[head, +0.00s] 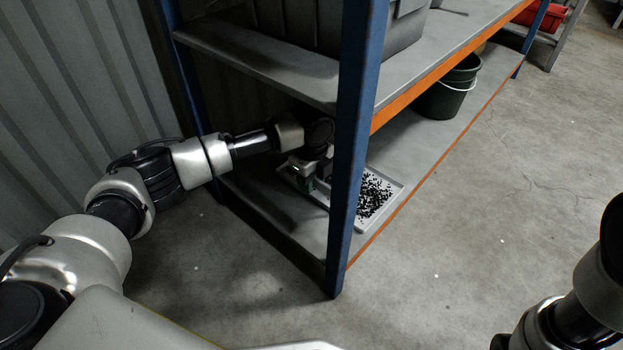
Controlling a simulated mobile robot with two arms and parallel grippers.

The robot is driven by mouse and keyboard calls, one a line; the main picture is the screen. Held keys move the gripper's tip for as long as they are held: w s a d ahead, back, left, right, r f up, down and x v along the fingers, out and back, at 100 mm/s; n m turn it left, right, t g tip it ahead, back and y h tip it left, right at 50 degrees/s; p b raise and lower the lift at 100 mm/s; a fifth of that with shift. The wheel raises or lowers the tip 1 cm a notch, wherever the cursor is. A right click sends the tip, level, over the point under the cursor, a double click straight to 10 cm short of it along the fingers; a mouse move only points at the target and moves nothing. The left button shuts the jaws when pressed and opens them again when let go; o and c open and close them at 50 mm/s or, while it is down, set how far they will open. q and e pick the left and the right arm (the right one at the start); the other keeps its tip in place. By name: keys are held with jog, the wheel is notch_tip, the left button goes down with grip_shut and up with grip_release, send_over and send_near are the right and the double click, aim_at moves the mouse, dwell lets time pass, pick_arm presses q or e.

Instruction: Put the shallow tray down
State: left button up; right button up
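The shallow tray (396,196) is light grey and holds a scatter of small black pieces. It is on or just above the lower shelf, partly hidden behind the blue front post; I cannot tell if it fully rests there. My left gripper (308,183) reaches in from the left, between the shelves, at the tray's left end. The post and the wrist hide its fingertips, so I cannot tell whether it is shut on the tray. My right arm shows at the lower right edge, but its gripper is out of view.
A blue post (356,140) stands right in front of the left arm's wrist. The upper shelf (420,70) with an orange edge is close above, carrying a grey bin (400,28). A dark bucket (446,97) stands farther along the lower shelf (428,141). The concrete floor at right is clear.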

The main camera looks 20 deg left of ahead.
pick_arm(q)
jog(key=shift+r, duration=0.1)
notch_tip(320, 180, up, 8)
jog(key=p, duration=0.6)
jog(key=shift+f, duration=0.25)
